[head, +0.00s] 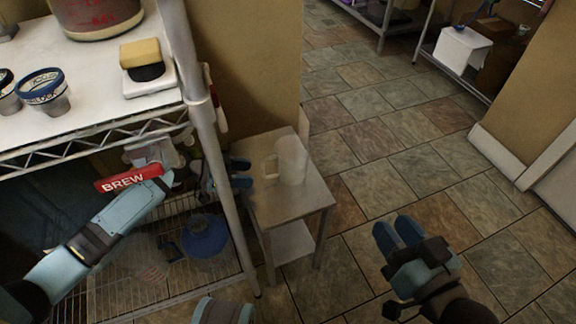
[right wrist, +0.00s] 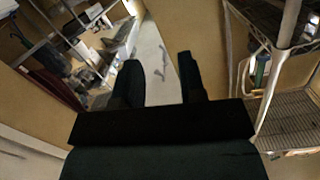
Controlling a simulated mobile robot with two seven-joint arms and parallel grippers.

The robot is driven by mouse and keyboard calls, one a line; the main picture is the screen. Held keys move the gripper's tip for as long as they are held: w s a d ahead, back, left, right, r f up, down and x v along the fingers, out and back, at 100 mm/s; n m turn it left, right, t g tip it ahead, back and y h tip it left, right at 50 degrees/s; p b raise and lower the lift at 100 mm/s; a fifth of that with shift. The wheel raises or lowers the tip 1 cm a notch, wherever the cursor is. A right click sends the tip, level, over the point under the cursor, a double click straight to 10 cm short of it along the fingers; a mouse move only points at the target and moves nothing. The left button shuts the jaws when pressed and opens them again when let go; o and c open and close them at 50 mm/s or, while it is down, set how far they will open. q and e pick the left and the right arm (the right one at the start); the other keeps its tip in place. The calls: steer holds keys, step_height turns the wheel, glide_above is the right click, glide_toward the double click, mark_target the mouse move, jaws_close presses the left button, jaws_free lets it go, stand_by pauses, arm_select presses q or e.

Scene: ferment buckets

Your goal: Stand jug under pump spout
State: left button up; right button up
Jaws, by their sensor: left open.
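A translucent jug (head: 292,160) stands upright on a small metal side table (head: 285,207). Its handle (head: 269,172) faces left. My left gripper (head: 241,173) is open just left of the handle, with a small gap between them, partly behind the rack's post. My right gripper (head: 398,234) is over the floor, right of the side table and well apart from the jug. In the right wrist view its two fingers (right wrist: 160,82) stand apart with nothing between them. I cannot make out a pump spout in either view.
A wire rack's post (head: 213,160) stands between my left arm and the side table. A red BREW sign (head: 128,178) hangs at the rack, close by my left arm. A blue container (head: 205,236) is on the lower shelf. The tiled floor (head: 375,150) right of the table is clear.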

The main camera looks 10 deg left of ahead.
mark_target(264, 175)
arm_select(q)
steer(key=b+x, duration=0.2)
steer(key=x, duration=0.2)
steer(key=shift+w+d+f, duration=0.1)
steer(key=shift+w+d, duration=0.15)
steer(key=shift+w, duration=0.1)
steer(key=shift+w+d, duration=0.15)
steer(key=shift+d, duration=0.15)
jaws_close()
arm_select(e)
steer(key=shift+w+d+n+t, duration=0.35)
steer(key=shift+w+n+t, duration=0.1)
steer(key=shift+n, duration=0.15)
